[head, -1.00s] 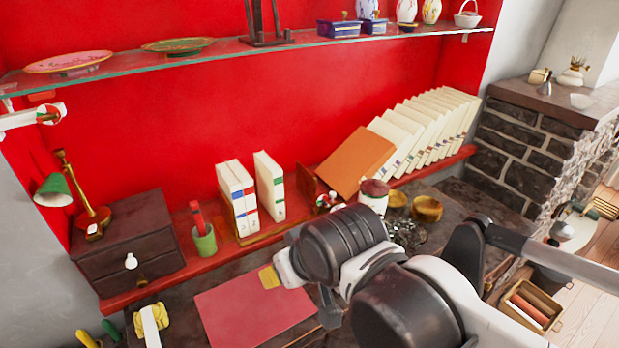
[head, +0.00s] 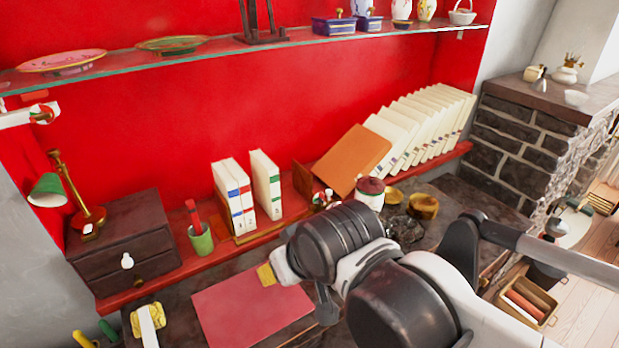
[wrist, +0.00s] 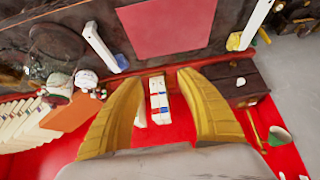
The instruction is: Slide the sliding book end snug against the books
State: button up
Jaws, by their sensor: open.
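A pair of white books with blue and red labels (head: 228,190) stands upright on a wooden book-end base (head: 262,233) on the red ledge. A white book with a green label (head: 266,184) stands to their right, with a narrow gap. A brown upright panel (head: 303,181), which looks like the book end, stands farther right, apart from the books. My gripper (wrist: 160,76) is open and empty, its yellow fingers appearing either side of the books (wrist: 158,98) in the wrist view. In the head view its yellow pad (head: 266,274) is in front of the ledge. The book end is unclear in the wrist view.
An orange book (head: 352,161) leans against a row of tilted white books on the right. A green cup (head: 201,240) and dark drawers (head: 123,243) stand left. A red-lidded jar (head: 371,192) stands behind my arm. A glass shelf (head: 220,50) spans above.

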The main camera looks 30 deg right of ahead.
jog(key=w+d+r+m+h, duration=0.1)
jog(key=w+d+r+m, duration=0.1)
jog(key=w+d+r, duration=0.35)
jog(key=m+g+h+p, duration=0.2)
jog(key=m+g+p, duration=0.15)
jog(key=m, duration=0.35)
send_over(329, 191)
jog(key=s+a, duration=0.3)
notch_tip(329, 191, down, 12)
jog(key=shift+g, duration=0.25)
jog(key=b+x, duration=0.3)
jog(key=x, duration=0.8)
grip_shut()
